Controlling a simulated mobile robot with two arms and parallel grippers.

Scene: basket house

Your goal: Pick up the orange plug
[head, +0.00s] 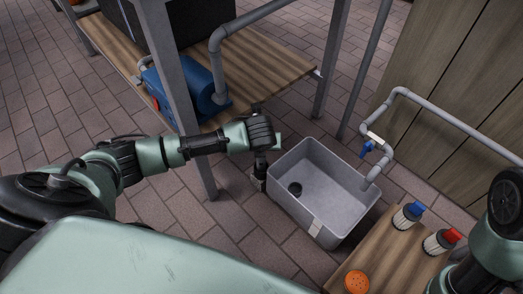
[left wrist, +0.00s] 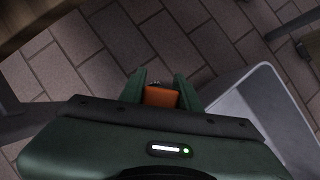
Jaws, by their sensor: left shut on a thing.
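The orange plug (left wrist: 160,96) shows in the left wrist view between the two green fingers of my left gripper (left wrist: 160,92), which is shut on it. In the head view my left gripper (head: 259,176) points down over the brick floor, just left of the grey basin; the plug cannot be made out there. Part of my right arm shows at the right edge of the head view, but its gripper is out of view.
The grey basin (head: 349,203) stands on the floor with a dark round spot inside. A blue pump (head: 190,88) sits on a wooden shelf (head: 262,62) with metal posts. A wooden bench (head: 383,252) holds blue-capped and red-capped containers and an orange round thing (head: 356,281). A pipe has a blue valve (head: 367,149).

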